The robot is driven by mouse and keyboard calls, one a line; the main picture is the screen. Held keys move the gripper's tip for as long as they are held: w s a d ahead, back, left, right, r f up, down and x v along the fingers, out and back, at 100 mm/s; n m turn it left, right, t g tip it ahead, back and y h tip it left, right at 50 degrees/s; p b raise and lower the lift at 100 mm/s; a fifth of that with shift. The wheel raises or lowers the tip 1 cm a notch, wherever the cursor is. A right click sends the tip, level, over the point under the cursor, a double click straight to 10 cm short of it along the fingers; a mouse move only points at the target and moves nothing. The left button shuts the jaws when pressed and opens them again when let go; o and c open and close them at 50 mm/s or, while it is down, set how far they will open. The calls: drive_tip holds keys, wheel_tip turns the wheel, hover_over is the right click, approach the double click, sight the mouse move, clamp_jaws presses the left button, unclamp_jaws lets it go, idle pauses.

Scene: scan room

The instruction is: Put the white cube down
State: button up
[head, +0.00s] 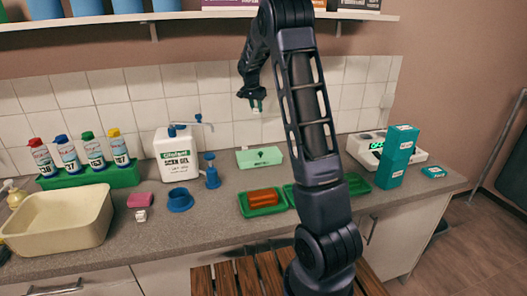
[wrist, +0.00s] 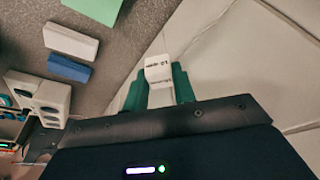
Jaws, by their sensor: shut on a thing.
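My gripper (head: 256,103) is raised high above the back of the counter, in front of the tiled wall. Its green fingertips are shut on a small white cube (head: 257,110). In the wrist view the white cube (wrist: 158,69) shows dark print on one face and sits between the two green fingers of my gripper (wrist: 159,88). The cube is well clear of the counter (head: 225,188). Another small white block (head: 141,215) lies on the counter in front of a pink sponge.
A pale green box (head: 259,157) stands at the back. A green tray (head: 243,210) holds orange items. A white gel container (head: 177,155) and racked bottles (head: 93,152) are at left. A shelf (head: 200,15) runs above.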

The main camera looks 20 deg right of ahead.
drive_tip(key=s+x, duration=0.1)
drive_tip(key=x, duration=0.5)
drive_tip(key=s+x, duration=0.2)
drive_tip(key=x, duration=0.5)
drive_tip(key=s+a+f+x, duration=0.1)
drive_tip(key=x, duration=0.6)
drive_tip(key=shift+s+f, duration=0.15)
drive_tip(key=shift+s, duration=0.2)
drive_tip(key=shift+f, duration=0.1)
drive_tip(key=o, duration=0.9)
drive_tip(key=shift+o, duration=0.2)
